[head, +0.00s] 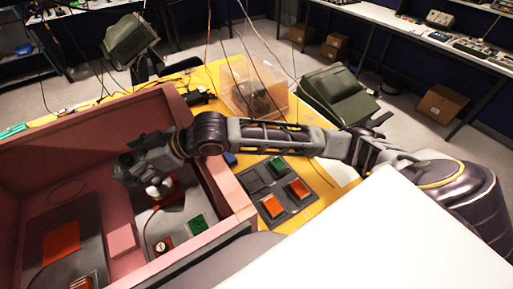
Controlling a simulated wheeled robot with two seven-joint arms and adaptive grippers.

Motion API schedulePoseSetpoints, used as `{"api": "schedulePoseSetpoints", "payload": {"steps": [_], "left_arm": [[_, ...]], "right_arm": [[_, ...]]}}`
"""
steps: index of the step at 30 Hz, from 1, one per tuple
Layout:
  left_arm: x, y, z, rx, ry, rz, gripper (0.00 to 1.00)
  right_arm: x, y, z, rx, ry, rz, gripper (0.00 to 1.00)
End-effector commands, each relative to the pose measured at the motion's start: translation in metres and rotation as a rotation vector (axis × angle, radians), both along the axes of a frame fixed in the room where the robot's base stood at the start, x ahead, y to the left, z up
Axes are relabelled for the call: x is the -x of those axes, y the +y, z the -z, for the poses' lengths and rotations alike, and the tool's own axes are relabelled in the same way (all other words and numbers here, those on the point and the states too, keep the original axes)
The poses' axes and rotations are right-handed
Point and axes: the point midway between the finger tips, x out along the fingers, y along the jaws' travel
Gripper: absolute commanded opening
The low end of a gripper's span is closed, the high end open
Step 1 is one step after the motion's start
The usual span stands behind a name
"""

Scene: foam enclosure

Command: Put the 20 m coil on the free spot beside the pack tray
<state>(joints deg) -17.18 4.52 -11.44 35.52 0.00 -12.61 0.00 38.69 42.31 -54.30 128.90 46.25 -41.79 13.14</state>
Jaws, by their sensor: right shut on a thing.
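My right gripper (157,188) is inside the pink foam enclosure, low over a grey panel (178,216). It is shut on an orange piece (174,187), which its fingers mostly hide; I cannot read a marking that shows whether it is the 20 m coil. A dark tray (291,208) on the yellow table, outside the enclosure, holds two orange blocks (272,207) and a green block (279,168). I cannot tell whether this is the pack tray. My left gripper is not in view.
The pink wall (228,187) stands between gripper and tray. A clear bin (236,88) stands behind on the yellow table.

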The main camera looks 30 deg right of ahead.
Motion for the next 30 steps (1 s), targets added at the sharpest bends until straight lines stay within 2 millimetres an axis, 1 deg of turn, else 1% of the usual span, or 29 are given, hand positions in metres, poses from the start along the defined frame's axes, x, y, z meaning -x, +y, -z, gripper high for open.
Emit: {"api": "schedulePoseSetpoints", "payload": {"steps": [8,10,14,17,23,24,27,30], "left_arm": [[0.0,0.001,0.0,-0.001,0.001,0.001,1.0],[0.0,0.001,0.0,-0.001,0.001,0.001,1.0],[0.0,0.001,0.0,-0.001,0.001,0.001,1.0],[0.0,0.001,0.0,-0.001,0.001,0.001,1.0],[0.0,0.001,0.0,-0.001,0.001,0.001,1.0],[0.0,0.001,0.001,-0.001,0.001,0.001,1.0],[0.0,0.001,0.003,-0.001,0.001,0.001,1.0],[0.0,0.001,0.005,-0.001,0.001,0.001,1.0]], "right_arm": [[-0.008,-0.005,0.001,0.0,-0.002,0.04,0.48],[-0.013,-0.009,-0.002,-0.001,-0.002,0.059,0.48],[-0.025,-0.017,-0.015,-0.002,-0.003,0.097,0.48],[-0.037,-0.025,-0.03,-0.002,-0.006,0.129,0.48],[-0.065,-0.051,-0.075,-0.004,-0.006,0.223,0.48],[-0.071,-0.058,-0.084,-0.003,-0.005,0.246,0.48],[-0.084,-0.077,-0.1,-0.004,-0.002,0.305,0.48],[-0.095,-0.099,-0.111,-0.003,-0.001,0.366,0.48]]}}
